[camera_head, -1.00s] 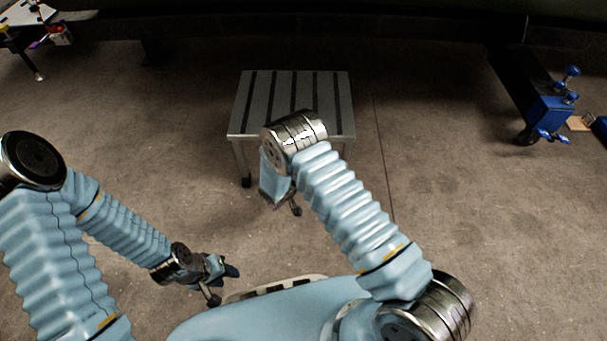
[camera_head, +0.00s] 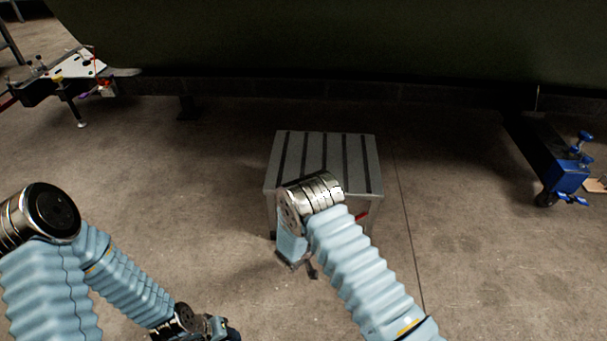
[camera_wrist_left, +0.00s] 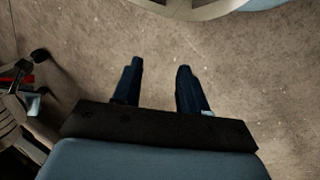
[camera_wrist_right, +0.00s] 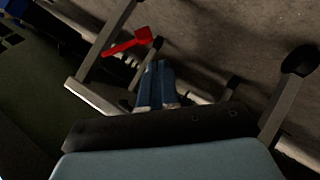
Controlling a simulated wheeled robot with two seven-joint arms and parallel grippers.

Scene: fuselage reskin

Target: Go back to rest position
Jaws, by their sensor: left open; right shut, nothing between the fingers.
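My left gripper (camera_wrist_left: 160,72) is open and empty in the left wrist view, with bare floor beyond its two dark blue fingers. In the head view my left arm comes in from the left, and its gripper (camera_head: 228,332) shows only partly at the bottom edge. My right gripper (camera_wrist_right: 158,68) is shut with nothing between its fingers in the right wrist view.
A grey slatted stool (camera_head: 328,150) stands in the middle. A red object (camera_wrist_right: 128,42) shows near the right gripper. A white-topped stand (camera_head: 75,68) is at the far left, a blue jack (camera_head: 560,170) at the right. A large dark green body (camera_head: 330,40) spans the back. Floor between is clear.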

